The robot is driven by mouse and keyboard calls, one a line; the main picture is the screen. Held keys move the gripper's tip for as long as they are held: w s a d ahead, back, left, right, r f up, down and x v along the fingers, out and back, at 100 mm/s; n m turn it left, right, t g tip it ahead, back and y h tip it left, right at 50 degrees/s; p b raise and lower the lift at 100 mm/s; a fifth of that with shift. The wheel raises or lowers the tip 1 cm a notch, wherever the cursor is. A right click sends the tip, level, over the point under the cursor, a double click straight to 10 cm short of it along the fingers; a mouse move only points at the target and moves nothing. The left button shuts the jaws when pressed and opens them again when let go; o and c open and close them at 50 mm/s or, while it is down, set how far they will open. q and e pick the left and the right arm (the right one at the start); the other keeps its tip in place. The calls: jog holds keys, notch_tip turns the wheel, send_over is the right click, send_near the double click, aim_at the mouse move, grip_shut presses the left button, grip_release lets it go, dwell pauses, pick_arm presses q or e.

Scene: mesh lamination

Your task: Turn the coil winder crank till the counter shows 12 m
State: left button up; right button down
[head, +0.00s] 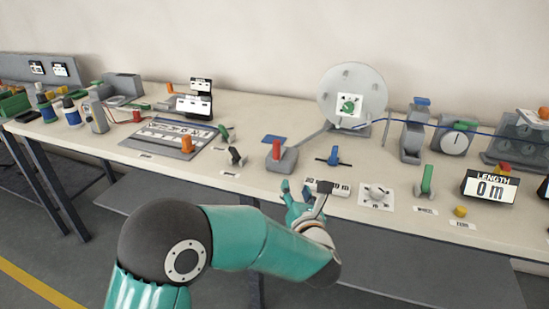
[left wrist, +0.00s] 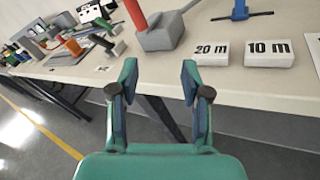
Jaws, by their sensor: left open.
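The counter (head: 490,187) at the right of the bench reads "LENGTH 0 m". A large grey disc (head: 365,78), which looks like the coil winder, stands at the back with a green knob on a white plate (head: 349,105) before it. I cannot tell which part is the crank. My left gripper (head: 304,202) is open and empty at the bench's front edge, apart from the winder. In the left wrist view its two fingers (left wrist: 160,80) are spread with nothing between them. My right gripper is not in view.
A red-handled grey block (head: 283,158) stands beyond my left gripper. White 20 m and 10 m blocks (left wrist: 268,53) lie close by. A dial (head: 377,195), a green lever (head: 427,181) and a yellow button (head: 460,211) line the front. A blue cable (head: 467,128) runs right.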

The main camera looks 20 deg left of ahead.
aim_at(278, 146)
pick_arm(q)
notch_tip(278, 146, up, 5)
jog(key=n+y, duration=0.3)
jog(key=n, duration=0.3)
jog(key=p+x, duration=0.1)
jog(key=x, duration=0.4)
jog(key=f+p+x, duration=0.1)
jog(key=x, duration=0.4)
jog(key=p+x, duration=0.1)
jog(key=x, duration=0.4)
jog(key=shift+w+a+f, duration=0.15)
jog(key=shift+w+a, duration=0.05)
jog(key=shift+a, duration=0.25)
